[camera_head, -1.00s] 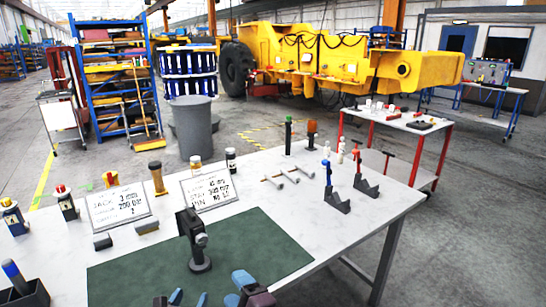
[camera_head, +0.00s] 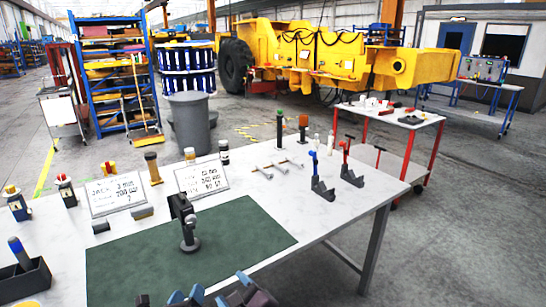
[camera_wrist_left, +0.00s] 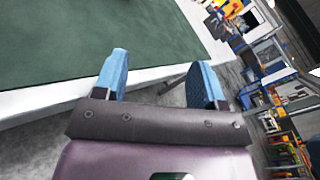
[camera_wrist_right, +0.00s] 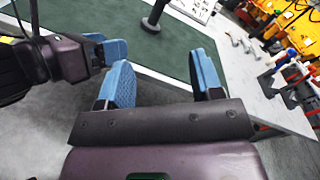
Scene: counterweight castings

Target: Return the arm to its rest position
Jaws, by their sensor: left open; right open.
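My left gripper (camera_head: 186,296) and my right gripper (camera_head: 232,290) are side by side at the bottom edge of the head view, in front of the table's near side. Only their blue fingertips and some dark housing show there. In the left wrist view my left gripper (camera_wrist_left: 162,82) has its blue fingers apart, with nothing between them; the table edge and floor lie beyond. In the right wrist view my right gripper (camera_wrist_right: 163,80) is also open and empty, with the green mat (camera_wrist_right: 168,50) beyond. Part of my left arm shows at that view's left.
The white table (camera_head: 330,215) carries a green mat (camera_head: 130,270) with a black stand (camera_head: 187,225). Two text boards (camera_head: 115,194), small grey blocks, a dark bin (camera_head: 25,281) and blue and red handled tools in holders (camera_head: 321,190) stand around it.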

